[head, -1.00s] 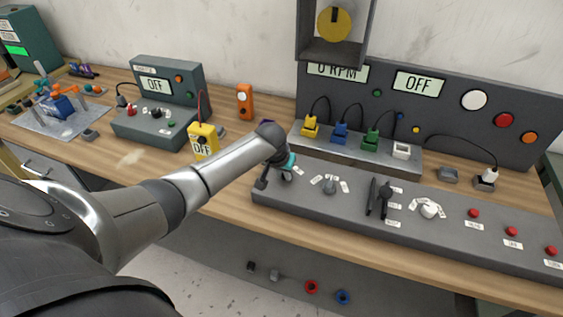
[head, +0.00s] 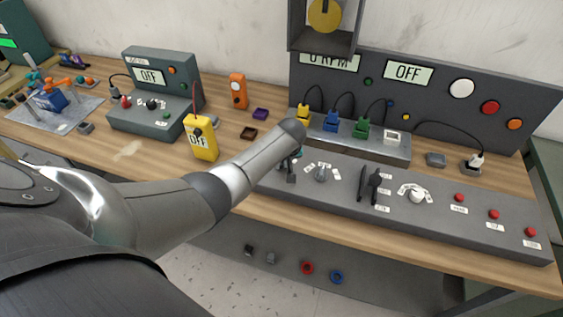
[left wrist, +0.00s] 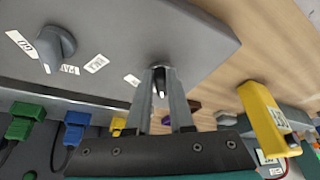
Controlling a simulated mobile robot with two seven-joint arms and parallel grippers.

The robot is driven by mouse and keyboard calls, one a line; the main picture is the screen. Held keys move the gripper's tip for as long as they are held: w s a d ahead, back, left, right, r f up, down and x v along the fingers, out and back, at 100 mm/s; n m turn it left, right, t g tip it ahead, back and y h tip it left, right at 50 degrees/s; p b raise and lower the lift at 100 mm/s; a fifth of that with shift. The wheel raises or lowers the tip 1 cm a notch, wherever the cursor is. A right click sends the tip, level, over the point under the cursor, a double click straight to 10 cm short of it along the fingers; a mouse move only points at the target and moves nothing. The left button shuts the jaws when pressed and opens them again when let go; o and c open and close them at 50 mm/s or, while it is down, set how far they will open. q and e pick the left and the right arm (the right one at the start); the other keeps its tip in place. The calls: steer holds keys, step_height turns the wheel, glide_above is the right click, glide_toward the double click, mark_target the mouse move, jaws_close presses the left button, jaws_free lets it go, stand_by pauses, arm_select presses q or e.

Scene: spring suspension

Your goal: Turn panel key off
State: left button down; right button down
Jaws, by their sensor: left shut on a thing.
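My left gripper (head: 291,172) is at the left end of the grey control panel (head: 400,222), pointing down at it. In the left wrist view its two fingers (left wrist: 164,92) are shut on a small dark key (left wrist: 160,82) with a white mark, standing on the panel surface. In the head view my own wrist and fingers hide most of the key, and its exact angle cannot be read. The upright display behind reads OFF (head: 409,72). My right gripper is not in view.
Right of my gripper are a grey knob (head: 322,173), black levers (head: 374,186), a white knob (head: 417,196) and several red buttons. Yellow, blue and green plugs (head: 361,128) stand behind. A yellow meter (head: 201,138) stands to the left, close to my forearm.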

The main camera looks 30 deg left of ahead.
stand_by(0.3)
arm_select(q)
steer(key=c, duration=0.8)
jaws_free()
steer(key=shift+s+d+r+p, duration=0.15)
steer(key=shift+r+p, duration=0.15)
steer(key=shift+r, duration=0.25)
steer(key=p+v, duration=0.3)
steer(key=v, duration=1.1)
steer(key=shift+d, duration=0.1)
